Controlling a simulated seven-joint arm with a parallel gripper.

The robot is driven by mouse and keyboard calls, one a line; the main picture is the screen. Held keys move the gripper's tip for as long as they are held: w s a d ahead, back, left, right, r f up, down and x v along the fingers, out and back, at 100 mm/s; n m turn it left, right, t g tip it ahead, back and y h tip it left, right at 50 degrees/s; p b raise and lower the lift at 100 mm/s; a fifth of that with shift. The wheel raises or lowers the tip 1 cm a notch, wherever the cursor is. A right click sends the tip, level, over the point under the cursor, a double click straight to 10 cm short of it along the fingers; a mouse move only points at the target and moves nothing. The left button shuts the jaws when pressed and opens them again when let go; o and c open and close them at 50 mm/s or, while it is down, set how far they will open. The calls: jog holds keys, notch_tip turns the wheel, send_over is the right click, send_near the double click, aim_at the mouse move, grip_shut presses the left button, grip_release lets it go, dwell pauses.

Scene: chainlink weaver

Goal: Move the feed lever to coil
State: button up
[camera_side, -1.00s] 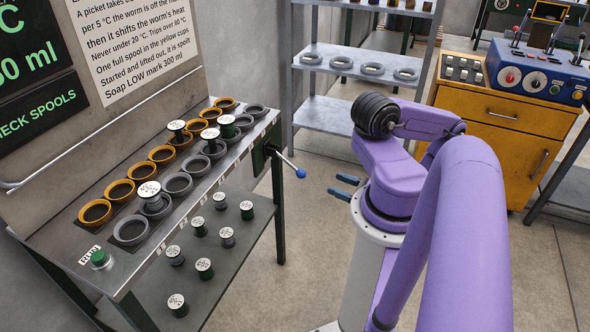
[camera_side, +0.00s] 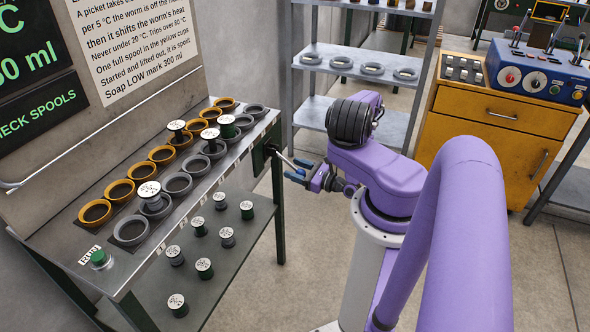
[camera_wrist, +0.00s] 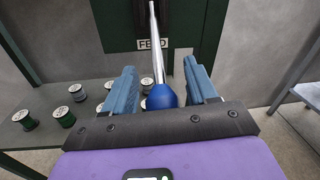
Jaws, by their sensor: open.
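The feed lever is a silver rod with a blue knob (camera_wrist: 161,97), standing out from a dark green box with a "FEED" label (camera_wrist: 153,43) in the wrist view. In the side view the lever's rod (camera_side: 285,160) comes from the box (camera_side: 262,155) at the bench's right end, and its knob is hidden by my gripper. My gripper (camera_side: 299,168) is at the lever's end. In the wrist view my gripper (camera_wrist: 162,90) is open, with one blue finger on each side of the knob and visible gaps. No coil mark is readable.
The bench (camera_side: 133,272) holds yellow cups (camera_side: 95,212) and grey cups (camera_side: 131,231), some with spools. Several spools stand on its lower shelf (camera_side: 215,280). A grey rack (camera_side: 330,115) and a yellow cabinet (camera_side: 490,135) stand behind. Floor between bench and arm is clear.

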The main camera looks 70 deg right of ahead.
jog(key=shift+w, duration=0.35)
grip_shut()
